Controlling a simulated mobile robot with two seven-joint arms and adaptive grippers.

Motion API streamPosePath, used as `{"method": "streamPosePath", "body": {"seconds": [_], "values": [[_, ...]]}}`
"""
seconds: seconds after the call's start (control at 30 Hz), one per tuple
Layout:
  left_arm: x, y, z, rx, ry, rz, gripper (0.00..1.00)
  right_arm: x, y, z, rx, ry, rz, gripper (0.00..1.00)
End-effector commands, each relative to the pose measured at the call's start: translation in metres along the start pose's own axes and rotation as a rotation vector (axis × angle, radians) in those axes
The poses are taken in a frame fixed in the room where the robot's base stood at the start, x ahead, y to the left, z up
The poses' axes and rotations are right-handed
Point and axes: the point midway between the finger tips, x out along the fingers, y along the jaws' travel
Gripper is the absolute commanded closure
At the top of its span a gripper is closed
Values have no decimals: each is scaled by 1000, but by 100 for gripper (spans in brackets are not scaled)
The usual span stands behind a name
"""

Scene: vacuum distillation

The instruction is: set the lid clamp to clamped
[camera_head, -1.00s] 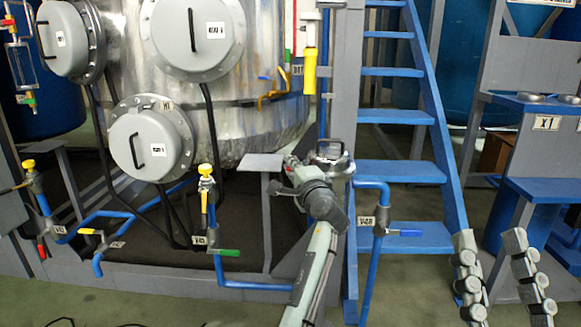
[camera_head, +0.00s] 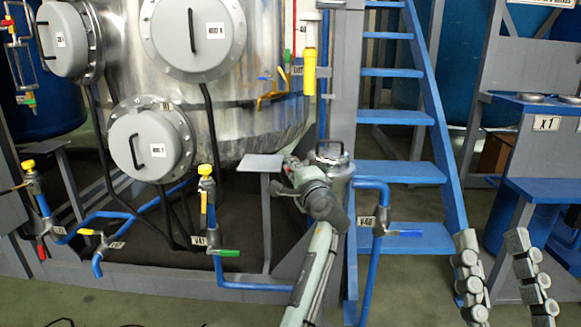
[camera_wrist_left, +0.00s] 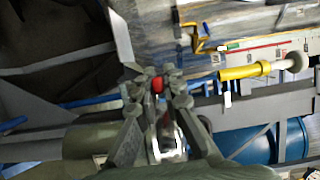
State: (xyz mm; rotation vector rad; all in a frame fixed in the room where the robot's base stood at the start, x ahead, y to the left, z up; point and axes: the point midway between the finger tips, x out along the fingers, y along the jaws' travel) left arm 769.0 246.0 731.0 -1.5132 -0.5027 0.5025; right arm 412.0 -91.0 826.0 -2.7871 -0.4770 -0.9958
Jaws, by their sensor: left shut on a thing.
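A small silver vessel (camera_head: 341,171) with a round lid and a handle on top stands beside the grey post. My left gripper (camera_head: 290,162) reaches its left side, next to the lid. In the left wrist view my left gripper (camera_wrist_left: 158,82) is shut on a small red piece, which looks like the handle of the lid clamp (camera_wrist_left: 157,85). The fingers hide most of the clamp, so its position cannot be told. Shiny metal of the vessel (camera_wrist_left: 168,135) shows between the fingers. My right gripper (camera_head: 500,265) is open and empty at the lower right.
A large steel tank (camera_head: 260,90) with grey round covers fills the back left. A small grey platform (camera_head: 260,163) stands left of my left gripper. A blue pipe with a valve (camera_head: 378,222) is close on the right, before blue stairs (camera_head: 400,172). A yellow cylinder (camera_head: 309,72) hangs above.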

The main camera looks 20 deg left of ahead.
Motion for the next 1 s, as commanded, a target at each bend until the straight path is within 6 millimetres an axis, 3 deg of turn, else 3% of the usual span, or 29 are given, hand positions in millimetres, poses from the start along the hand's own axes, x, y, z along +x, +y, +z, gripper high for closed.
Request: {"method": "streamPosePath", "body": {"seconds": [0.03,0.27,0.3,0.43,0.77,1.0], "values": [[-5,5,-8,-1,17,9,100,0,0,0,0,0,0,60],[-5,6,-8,0,17,10,100,0,0,0,0,1,0,60],[-5,6,-8,0,17,10,87,0,0,0,0,1,0,60],[-4,4,-6,1,12,7,71,0,0,0,-1,1,1,60],[-2,-2,-4,-1,6,2,71,0,0,1,0,-1,2,60],[-2,-41,-4,-6,7,-4,71,0,0,0,0,-1,1,60]]}}
